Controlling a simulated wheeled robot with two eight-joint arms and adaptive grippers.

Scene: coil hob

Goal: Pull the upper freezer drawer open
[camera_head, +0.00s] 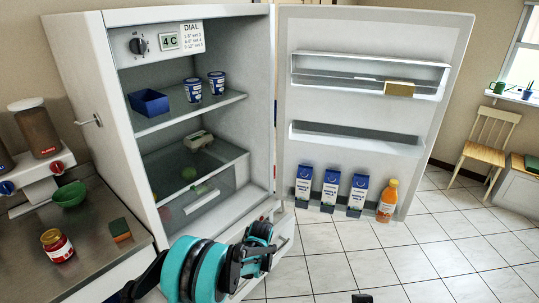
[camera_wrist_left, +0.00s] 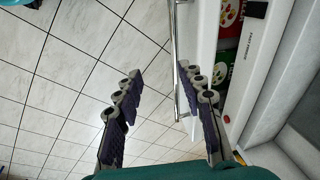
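A white freezer drawer (camera_wrist_left: 203,45) is in the left wrist view, at the upper right. It stands at least partly out, since red and green packages show behind its front. A thin metal bar handle (camera_wrist_left: 174,50) runs along that front. My left gripper (camera_wrist_left: 157,74) is open and empty. Its right finger is close to the handle and its left finger is over the floor side; contact is not clear. In the head view my teal left arm covers much of the fridge's lower part, with a white front (camera_head: 284,238) showing beside it.
The fridge door (camera_head: 370,35) stands wide open to the right, with cartons (camera_head: 330,190) and an orange bottle (camera_head: 387,200) on its low shelf. A counter with a jar (camera_head: 57,246) and sponge (camera_head: 120,230) is at left.

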